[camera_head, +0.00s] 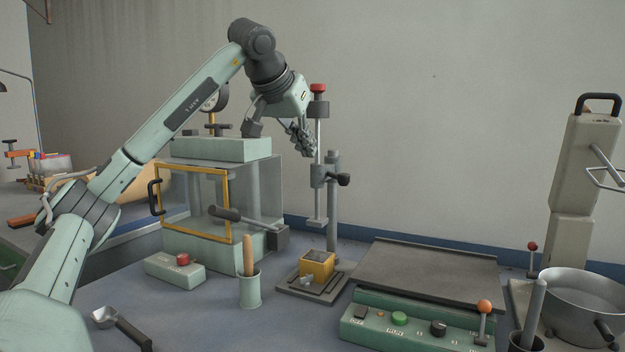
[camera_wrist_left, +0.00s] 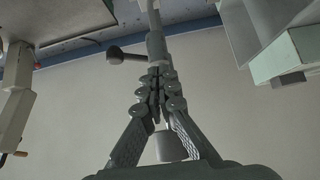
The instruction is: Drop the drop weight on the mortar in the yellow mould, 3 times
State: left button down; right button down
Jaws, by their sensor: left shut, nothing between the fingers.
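The drop weight (camera_head: 318,110) is a grey cylinder high on a vertical rod, below a red knob (camera_head: 318,88). A rod foot hangs above the yellow mould (camera_head: 317,264), which sits on a dark base plate (camera_head: 290,290); the mortar inside is too small to make out. My left gripper (camera_head: 304,148) is shut and empty, pointing down just left of the rod and below the weight. In the left wrist view, the fingers (camera_wrist_left: 158,80) are together, and a grey cylinder, apparently the weight (camera_wrist_left: 170,146), shows partly behind them. Contact with the rod cannot be told.
The rod's stand (camera_head: 332,210) has a dark clamp knob (camera_head: 344,180). A yellow-framed cabinet (camera_head: 230,205) stands left, beside a cup with a wooden handle (camera_head: 249,290). A flat dark table (camera_head: 430,272) with a green control box (camera_head: 410,330) and a metal bowl (camera_head: 585,295) are right.

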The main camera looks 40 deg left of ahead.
pick_arm(q)
jog(key=x, duration=0.4)
notch_tip(320, 180, down, 4)
jog(key=shift+w+f, duration=0.1)
pick_arm(e)
jog(key=shift+s+d+r, duration=0.1)
jog(key=shift+r, duration=0.65)
pick_arm(q)
jog(key=shift+b, duration=0.3)
